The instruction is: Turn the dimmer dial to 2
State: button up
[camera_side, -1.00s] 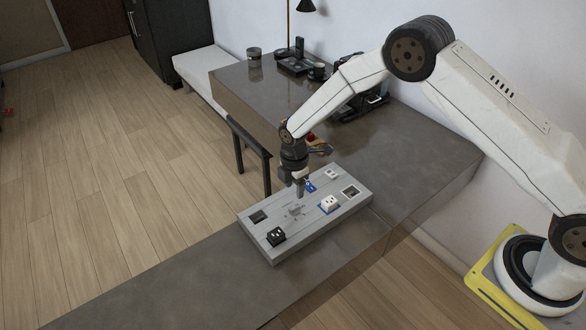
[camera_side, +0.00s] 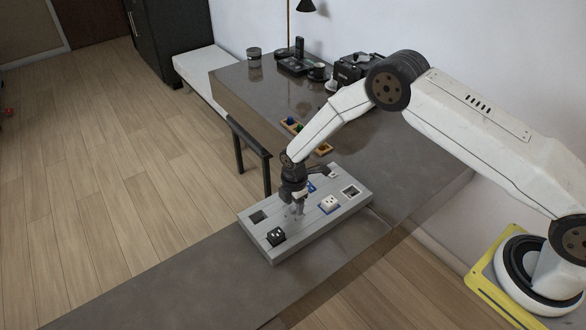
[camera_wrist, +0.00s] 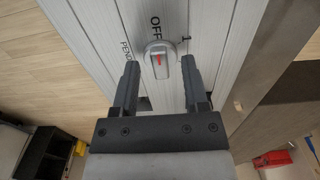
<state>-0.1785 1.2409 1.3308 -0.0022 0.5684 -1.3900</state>
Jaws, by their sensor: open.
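The dimmer dial (camera_wrist: 151,49) shows in the wrist view as a round grey knob with a raised bar and a red mark. The mark points roughly toward the printed OFF, with a 1 to its right; no 2 is visible. My gripper (camera_wrist: 160,68) is open, with one finger on each side of the knob; I cannot tell whether they touch it. In the side view my gripper (camera_side: 297,211) points down at the middle of the grey panel (camera_side: 305,233) and hides the dial there.
The panel also carries a black switch block (camera_side: 276,236), a white socket (camera_side: 329,203) and dark recesses. A wooden tray with coloured pieces (camera_side: 293,126) lies behind my arm. A phone, cup and black machine (camera_side: 352,70) stand at the back. The counter left of the panel is clear.

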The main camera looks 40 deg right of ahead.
grip_shut()
jog(key=shift+m, duration=0.5)
jog(key=m, duration=0.4)
jog(key=shift+m, duration=0.3)
jog(key=m, duration=1.2)
jog(key=shift+m, duration=0.4)
jog(key=m, duration=0.5)
jog(key=shift+m, duration=0.3)
